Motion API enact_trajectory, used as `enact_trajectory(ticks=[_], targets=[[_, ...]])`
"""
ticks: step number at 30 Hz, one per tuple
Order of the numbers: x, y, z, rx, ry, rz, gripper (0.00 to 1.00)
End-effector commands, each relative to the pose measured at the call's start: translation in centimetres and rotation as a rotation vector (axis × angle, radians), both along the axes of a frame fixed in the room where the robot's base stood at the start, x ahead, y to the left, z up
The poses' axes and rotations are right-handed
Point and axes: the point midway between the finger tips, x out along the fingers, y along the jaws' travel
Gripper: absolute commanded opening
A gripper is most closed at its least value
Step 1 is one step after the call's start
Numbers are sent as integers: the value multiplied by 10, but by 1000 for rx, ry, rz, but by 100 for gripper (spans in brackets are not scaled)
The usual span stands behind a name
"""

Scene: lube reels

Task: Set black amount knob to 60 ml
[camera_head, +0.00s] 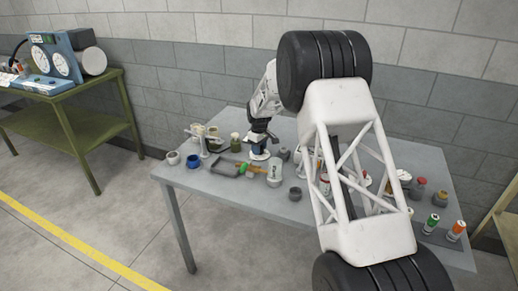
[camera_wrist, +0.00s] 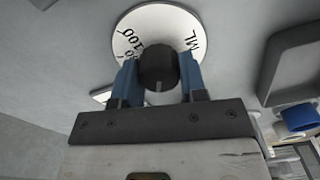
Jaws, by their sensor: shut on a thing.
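The black amount knob (camera_wrist: 158,68) sits in the middle of a round white dial (camera_wrist: 165,20) in the wrist view. The dial carries black markings; I can read "100" and "ML", and other figures are cut off or hidden behind my gripper and the knob. A pale line shows on the knob's near side. My gripper (camera_wrist: 158,80) has its two blue fingers on either side of the knob, shut on it. In the head view my gripper (camera_head: 259,142) is low over the grey table, above a white disc (camera_head: 259,155); the knob is hidden there.
The grey table (camera_head: 225,197) holds many small things: a blue cup (camera_head: 193,161), a white cup (camera_head: 172,158), a green-handled tool (camera_head: 240,169), a clear jar (camera_head: 274,173), a grey cup (camera_head: 295,193), and several bottles at right. My arm crosses over the table's right half. A green bench stands at far left.

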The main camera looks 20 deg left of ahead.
Motion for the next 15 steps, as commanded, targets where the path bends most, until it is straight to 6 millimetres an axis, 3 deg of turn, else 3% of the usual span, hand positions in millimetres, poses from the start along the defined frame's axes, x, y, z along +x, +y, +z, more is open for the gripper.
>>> enact_trajectory(ticks=[15], targets=[[1, 0, 1, 1, -1, -161, 15]])
